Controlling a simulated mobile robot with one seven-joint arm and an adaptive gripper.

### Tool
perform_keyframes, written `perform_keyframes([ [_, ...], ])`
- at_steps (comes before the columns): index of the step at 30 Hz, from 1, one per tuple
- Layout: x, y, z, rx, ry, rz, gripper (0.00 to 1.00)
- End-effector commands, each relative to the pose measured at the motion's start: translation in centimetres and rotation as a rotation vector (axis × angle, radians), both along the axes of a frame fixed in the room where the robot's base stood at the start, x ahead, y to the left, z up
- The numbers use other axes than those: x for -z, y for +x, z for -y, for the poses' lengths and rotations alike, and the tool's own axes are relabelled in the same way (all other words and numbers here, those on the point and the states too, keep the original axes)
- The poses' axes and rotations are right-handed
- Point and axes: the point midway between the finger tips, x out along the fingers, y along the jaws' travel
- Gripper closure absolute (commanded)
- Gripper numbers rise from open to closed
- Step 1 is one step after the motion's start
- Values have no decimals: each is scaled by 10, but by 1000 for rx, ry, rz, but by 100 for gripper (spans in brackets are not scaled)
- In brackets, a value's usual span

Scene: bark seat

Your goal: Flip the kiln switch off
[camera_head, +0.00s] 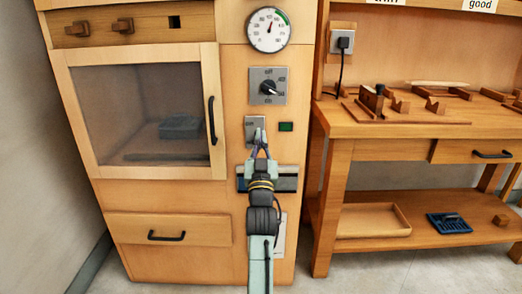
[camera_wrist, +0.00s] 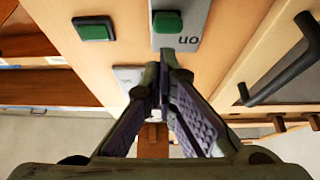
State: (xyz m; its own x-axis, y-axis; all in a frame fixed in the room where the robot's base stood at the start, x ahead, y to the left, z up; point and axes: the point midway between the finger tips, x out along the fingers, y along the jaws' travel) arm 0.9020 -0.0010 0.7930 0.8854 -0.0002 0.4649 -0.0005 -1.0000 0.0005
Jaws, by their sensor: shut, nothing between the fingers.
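The kiln (camera_head: 160,195) is a wooden cabinet with a glazed door. Its switch plate (camera_head: 250,122) is small and grey, and my gripper partly covers it. In the wrist view, the switch (camera_wrist: 167,22) is a green block on a grey plate marked "on", seen upside down. A green lamp (camera_head: 286,127) is beside the plate and also shows in the wrist view (camera_wrist: 95,28). My gripper (camera_head: 260,146) is shut and empty, its fingertips (camera_wrist: 160,76) just below the switch in the head view. I cannot tell whether they touch it.
A round gauge (camera_head: 268,29) and a rotary knob (camera_head: 268,87) are above the switch. A workbench (camera_head: 400,127) with wooden pieces stands close on the right. Bare floor shows in front.

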Motion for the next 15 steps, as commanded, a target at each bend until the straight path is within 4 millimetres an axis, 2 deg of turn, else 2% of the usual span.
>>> perform_keyframes([
  [7, -13, 0, 0, 0, 1, 1, 100],
  [15, -65, -1, 0, 0, 1, 6, 100],
])
